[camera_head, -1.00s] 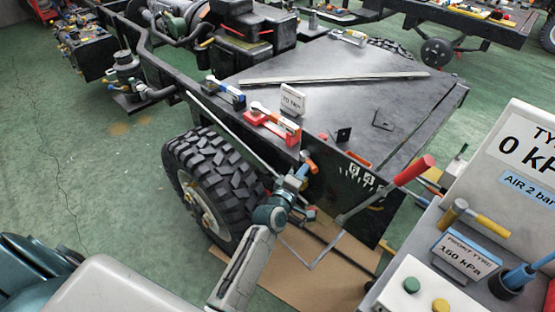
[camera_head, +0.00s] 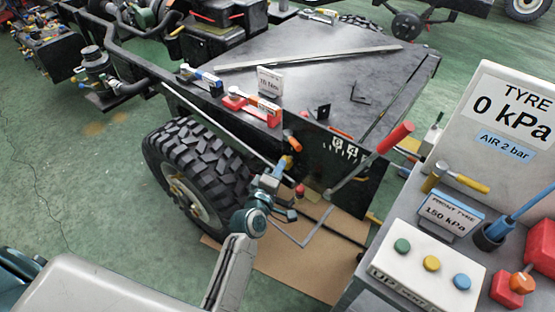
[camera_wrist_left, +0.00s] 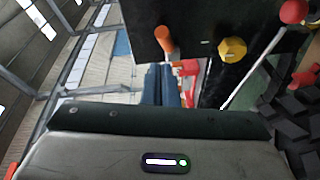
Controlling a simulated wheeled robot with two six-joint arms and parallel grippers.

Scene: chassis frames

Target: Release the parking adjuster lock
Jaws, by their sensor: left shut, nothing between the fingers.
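The black chassis end plate (camera_head: 350,170) carries an orange knob (camera_head: 293,143), a yellow knob (camera_head: 286,162) and a small red knob (camera_head: 300,191). I cannot tell which one is the parking adjuster lock; no label on them is readable. My left gripper (camera_head: 288,205) is shut and empty, just in front of and below these knobs. In the left wrist view its fingers (camera_wrist_left: 161,86) point toward the plate, below the orange knob (camera_wrist_left: 165,38) and left of the yellow knob (camera_wrist_left: 233,50). Contact with a knob cannot be made out. My right gripper is out of view.
A red-handled lever (camera_head: 395,138) slants up right of the plate. A large tyre (camera_head: 200,170) stands left of my left arm. The grey cart with coloured buttons (camera_head: 432,264) fills the lower right. Cardboard (camera_head: 300,265) lies below on the floor.

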